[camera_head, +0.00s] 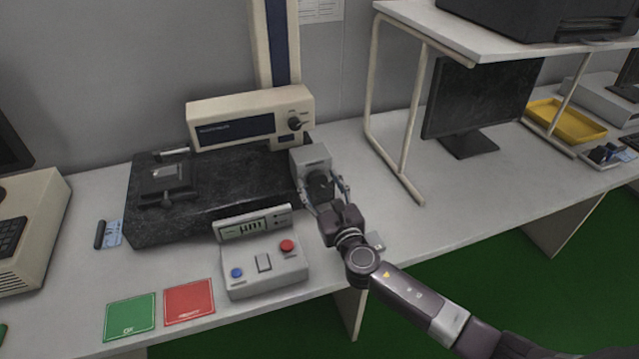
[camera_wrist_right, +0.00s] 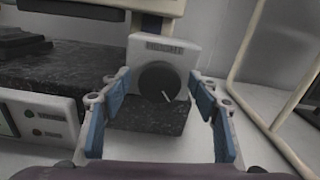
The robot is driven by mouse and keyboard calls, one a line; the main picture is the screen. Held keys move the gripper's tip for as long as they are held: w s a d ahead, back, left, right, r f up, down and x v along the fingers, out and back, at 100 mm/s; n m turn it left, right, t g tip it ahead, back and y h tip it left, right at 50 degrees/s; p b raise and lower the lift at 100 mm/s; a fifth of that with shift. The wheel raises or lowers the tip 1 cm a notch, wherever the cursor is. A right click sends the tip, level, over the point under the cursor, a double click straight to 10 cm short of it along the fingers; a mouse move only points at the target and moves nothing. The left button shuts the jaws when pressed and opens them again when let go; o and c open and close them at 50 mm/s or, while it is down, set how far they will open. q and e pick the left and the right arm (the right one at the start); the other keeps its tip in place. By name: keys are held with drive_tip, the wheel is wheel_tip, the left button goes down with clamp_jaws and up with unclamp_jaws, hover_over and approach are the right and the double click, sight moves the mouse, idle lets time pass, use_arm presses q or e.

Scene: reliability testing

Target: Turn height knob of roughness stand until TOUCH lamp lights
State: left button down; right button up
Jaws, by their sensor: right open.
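The roughness stand has a cream column unit (camera_head: 250,105) and a black granite base (camera_head: 215,208). A grey box (camera_head: 308,156) at the base's right end carries the black round height knob (camera_head: 319,186). In the right wrist view the knob (camera_wrist_right: 159,82) shows a white pointer line toward the lower right. My right gripper (camera_head: 325,195) is open in front of the knob; its blue-padded fingers (camera_wrist_right: 160,108) stand on either side, with gaps to the knob. A control box (camera_head: 262,269) with a µm display stands in front. I cannot make out a lit TOUCH lamp. My left gripper is not in view.
Green (camera_head: 130,316) and red (camera_head: 189,301) cards lie at the table's front left. A white shelf frame (camera_head: 408,130) stands to the right of my right gripper. The table between the shelf leg and its front edge is mostly free.

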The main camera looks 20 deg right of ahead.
drive_tip(key=shift+c, duration=0.5)
drive_tip(key=c, duration=1.1)
drive_tip(key=shift+o, duration=0.2)
drive_tip(key=m+b, duration=0.1)
drive_tip(key=m, duration=0.3)
drive_tip(key=shift+f+b, duration=0.1)
drive_tip(key=shift+b, duration=0.25)
drive_tip(key=m+b, duration=0.1)
drive_tip(key=m, duration=0.2)
drive_tip(key=shift+d+m, duration=0.15)
drive_tip(key=shift+m, duration=0.15)
drive_tip(key=m+b, duration=0.1)
drive_tip(key=m, duration=1.1)
drive_tip(key=shift+d+f, duration=0.1)
drive_tip(key=shift+f, duration=0.05)
